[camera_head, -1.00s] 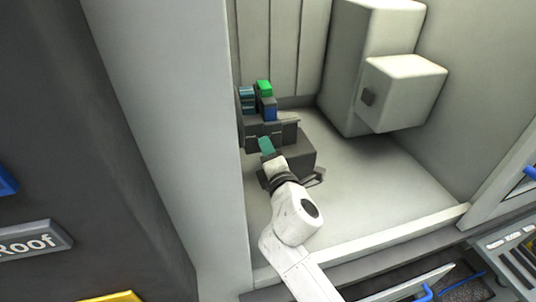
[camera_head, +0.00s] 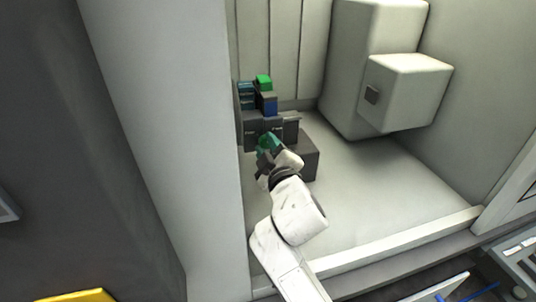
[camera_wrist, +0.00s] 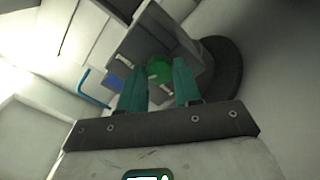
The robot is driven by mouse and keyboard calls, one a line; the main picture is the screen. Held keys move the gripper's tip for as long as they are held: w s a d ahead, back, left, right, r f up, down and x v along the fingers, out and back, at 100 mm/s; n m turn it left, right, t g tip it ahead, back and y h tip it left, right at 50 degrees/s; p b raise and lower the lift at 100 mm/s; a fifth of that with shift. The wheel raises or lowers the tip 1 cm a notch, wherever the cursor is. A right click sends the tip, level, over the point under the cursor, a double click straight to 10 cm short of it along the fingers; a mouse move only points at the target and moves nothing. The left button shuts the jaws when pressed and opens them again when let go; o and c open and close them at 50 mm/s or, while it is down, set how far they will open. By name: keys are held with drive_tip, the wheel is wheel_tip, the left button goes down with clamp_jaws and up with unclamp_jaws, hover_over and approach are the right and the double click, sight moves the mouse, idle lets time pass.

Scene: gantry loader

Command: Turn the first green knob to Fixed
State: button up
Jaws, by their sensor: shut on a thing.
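A round green knob (camera_wrist: 158,69) shows between the two teal fingers of my gripper (camera_wrist: 166,66) in the wrist view. The gripper is shut on it. In the head view my gripper (camera_head: 267,144) is at the front of a dark grey block assembly (camera_head: 307,155) low in the left of the bay, and the knob is mostly hidden by the gripper. Small labels on the dark blocks are too small to read, so I cannot tell which setting the knob points to.
A bright green block (camera_head: 263,81) and a blue block (camera_head: 270,105) sit behind my gripper. A pale wall (camera_head: 150,130) stands close on the left. A white box (camera_head: 410,90) juts out at the back right. The bay floor (camera_head: 375,185) on the right is clear.

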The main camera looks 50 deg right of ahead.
drive_tip(key=shift+f+m+b, duration=0.15)
drive_tip(key=shift+m+b, duration=0.8)
drive_tip(key=shift+m, duration=0.75)
drive_tip(key=o, duration=1)
drive_tip(key=shift+o, duration=0.2)
drive_tip(key=shift+s, duration=0.1)
drive_tip(key=b+v, duration=0.2)
drive_tip(key=v, duration=0.8)
drive_tip(key=shift+s+a, duration=0.25)
drive_tip(key=shift+a, duration=0.05)
